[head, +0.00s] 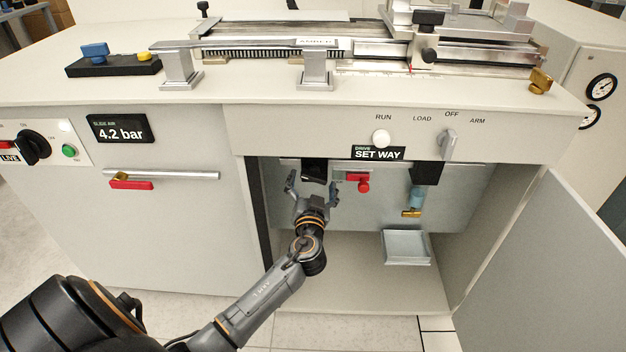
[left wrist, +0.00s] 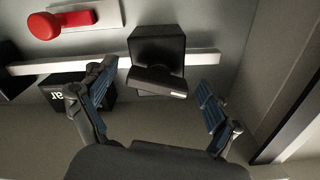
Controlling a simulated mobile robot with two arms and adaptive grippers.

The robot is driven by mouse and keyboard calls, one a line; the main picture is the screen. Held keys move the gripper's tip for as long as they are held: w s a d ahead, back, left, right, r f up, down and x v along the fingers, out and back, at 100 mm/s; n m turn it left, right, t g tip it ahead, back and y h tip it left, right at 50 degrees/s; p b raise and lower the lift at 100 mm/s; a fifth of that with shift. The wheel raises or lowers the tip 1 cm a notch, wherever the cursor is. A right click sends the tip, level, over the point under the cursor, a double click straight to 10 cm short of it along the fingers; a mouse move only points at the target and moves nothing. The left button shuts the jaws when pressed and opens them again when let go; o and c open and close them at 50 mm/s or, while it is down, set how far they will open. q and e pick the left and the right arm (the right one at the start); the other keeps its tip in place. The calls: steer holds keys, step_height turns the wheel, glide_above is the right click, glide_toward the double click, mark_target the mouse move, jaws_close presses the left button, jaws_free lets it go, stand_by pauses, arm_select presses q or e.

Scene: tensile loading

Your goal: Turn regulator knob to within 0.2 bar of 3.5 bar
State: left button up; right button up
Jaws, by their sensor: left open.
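The black regulator knob (left wrist: 158,82) hangs below a black block (left wrist: 158,45) in the left wrist view, with a short white mark on its face. In the head view the dark regulator (head: 315,168) is under the counter, inside the open cabinet. My left gripper (head: 312,183) is open, with one finger on each side of the knob. In the left wrist view the open fingers (left wrist: 155,80) show gaps to the knob on both sides. The slide air display (head: 120,128) reads 4.2 bar. My right gripper is not in view.
A red-handled valve (head: 362,183) is just right of the regulator and shows in the left wrist view (left wrist: 62,22). A blue and brass fitting (head: 415,198) and a small tray (head: 406,246) are further right. The open cabinet door (head: 545,250) bounds the right. The cabinet floor is mostly clear.

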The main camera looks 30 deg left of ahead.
arm_select(q)
steer(key=shift+w+a, duration=0.25)
steer(key=shift+w, duration=0.15)
steer(key=shift+c, duration=0.2)
steer(key=c, duration=1.1)
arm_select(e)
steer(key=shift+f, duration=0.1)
